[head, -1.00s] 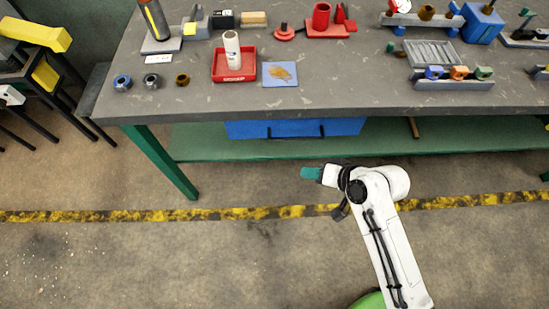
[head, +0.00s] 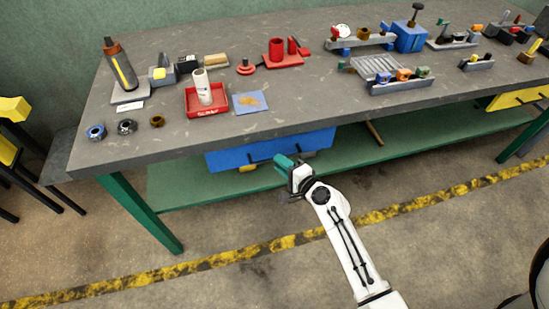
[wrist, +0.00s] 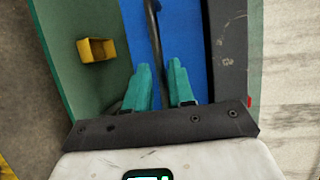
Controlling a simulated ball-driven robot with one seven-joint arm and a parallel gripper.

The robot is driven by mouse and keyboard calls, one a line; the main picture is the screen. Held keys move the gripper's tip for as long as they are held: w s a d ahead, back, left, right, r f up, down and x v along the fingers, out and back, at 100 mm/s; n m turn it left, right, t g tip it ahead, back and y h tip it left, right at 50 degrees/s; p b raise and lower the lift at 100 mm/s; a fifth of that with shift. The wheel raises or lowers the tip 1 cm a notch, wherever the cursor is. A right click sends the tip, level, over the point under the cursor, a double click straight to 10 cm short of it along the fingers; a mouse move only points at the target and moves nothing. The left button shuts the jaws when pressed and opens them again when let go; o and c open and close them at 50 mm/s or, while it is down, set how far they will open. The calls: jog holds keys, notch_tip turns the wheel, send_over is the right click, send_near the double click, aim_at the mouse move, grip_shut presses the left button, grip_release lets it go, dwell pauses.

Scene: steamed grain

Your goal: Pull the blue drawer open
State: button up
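The blue drawer (head: 235,153) hangs under the tabletop, and its blue front faces me. In the wrist view the drawer front (wrist: 184,35) fills the upper middle, with a dark bar handle (wrist: 152,18) running along it. My gripper (head: 283,161) is at the drawer front, right of its middle in the head view. In the wrist view its two teal fingers (wrist: 159,68) are apart, with the handle running in line with the gap between them. I cannot tell whether the fingers touch the handle.
The grey workbench (head: 300,118) stands above the drawer, with a red tray (head: 207,110) and several tools on top. A green shelf (head: 410,143) lies below. A yellow bin (wrist: 96,50) sits on it beside the drawer. The floor in front is largely clear.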

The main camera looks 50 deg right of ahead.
jog(key=shift+x, duration=1.8)
jog(key=shift+c, duration=0.4)
grip_shut()
